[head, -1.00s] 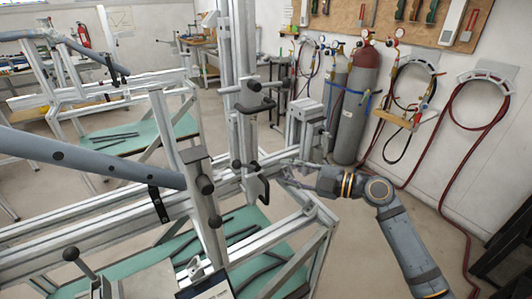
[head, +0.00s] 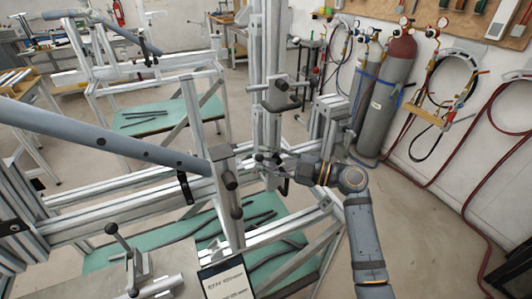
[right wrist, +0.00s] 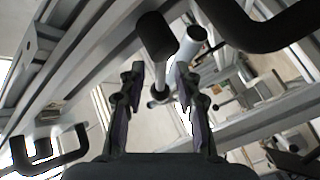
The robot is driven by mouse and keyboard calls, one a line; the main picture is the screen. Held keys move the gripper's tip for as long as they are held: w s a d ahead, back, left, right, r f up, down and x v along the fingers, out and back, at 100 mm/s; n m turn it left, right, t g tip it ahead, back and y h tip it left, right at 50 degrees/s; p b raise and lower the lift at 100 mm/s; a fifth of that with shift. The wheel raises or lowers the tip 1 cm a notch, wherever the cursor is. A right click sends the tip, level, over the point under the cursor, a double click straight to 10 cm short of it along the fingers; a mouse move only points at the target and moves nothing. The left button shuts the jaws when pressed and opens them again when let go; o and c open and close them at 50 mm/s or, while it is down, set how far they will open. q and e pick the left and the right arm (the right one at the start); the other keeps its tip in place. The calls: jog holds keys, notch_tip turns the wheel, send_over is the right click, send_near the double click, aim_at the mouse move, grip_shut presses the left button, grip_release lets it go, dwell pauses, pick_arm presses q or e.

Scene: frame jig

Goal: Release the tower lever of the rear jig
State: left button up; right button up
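The tower of the jig (head: 270,70) is an upright grey aluminium profile in the head view. Black clamp handles are on it, one high (head: 282,97) and one low beside my right gripper. My right gripper (head: 280,164) is at the tower's lower part, with its arm coming from the right. In the right wrist view its two fingers (right wrist: 160,75) are apart. A lever with a black cylindrical knob (right wrist: 157,36) shows just beyond and between the fingertips; I cannot tell whether they touch it. My left gripper is not in view.
A grey tube (head: 100,140) crosses the left side. A lever with a black knob (head: 111,229) stands at the front left, near a tablet-like panel (head: 226,280). Another jig (head: 150,80) stands behind. Gas cylinders (head: 388,90) stand by the wall.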

jog(key=shift+w+a, duration=0.15)
jog(key=shift+a, duration=0.1)
grip_shut()
jog(key=shift+f, duration=0.1)
